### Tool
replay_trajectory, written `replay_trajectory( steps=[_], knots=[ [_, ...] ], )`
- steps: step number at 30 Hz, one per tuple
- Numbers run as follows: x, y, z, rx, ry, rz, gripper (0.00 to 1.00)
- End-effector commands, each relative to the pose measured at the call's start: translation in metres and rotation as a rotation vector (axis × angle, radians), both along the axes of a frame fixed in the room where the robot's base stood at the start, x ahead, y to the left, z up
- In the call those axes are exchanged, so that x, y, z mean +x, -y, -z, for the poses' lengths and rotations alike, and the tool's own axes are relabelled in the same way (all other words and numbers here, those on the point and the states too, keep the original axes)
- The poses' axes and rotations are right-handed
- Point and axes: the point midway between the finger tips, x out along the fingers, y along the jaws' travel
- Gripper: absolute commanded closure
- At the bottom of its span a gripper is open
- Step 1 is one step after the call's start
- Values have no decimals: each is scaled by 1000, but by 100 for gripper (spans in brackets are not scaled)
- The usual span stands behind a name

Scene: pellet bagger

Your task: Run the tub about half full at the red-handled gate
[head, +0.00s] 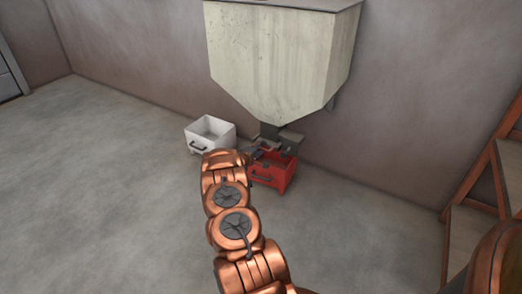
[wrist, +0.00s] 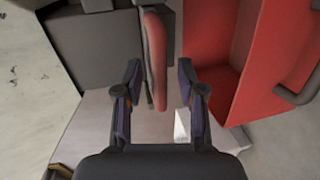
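The gate's red handle (wrist: 156,55) hangs from the dark spout box (wrist: 105,48). My gripper (wrist: 160,82) is open, one finger on each side of the handle, with a clear gap on the right. The left finger is close to it; I cannot tell if they touch.
The pale hopper (head: 275,60) hangs at the wall above the tub. A white tub (head: 211,132) stands on the floor to the left and looks empty. The floor at the left is clear.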

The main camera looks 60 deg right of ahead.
Motion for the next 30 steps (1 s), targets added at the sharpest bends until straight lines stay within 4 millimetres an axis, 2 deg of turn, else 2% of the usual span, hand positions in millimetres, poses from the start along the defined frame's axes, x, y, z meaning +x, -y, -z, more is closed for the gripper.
replay_trajectory(
  steps=[5,16,30],
  knots=[
    [0,0,0,0,0,0,63],
    [0,0,0,0,0,0,100],
    [0,0,0,1,0,0,100]
  ],
)
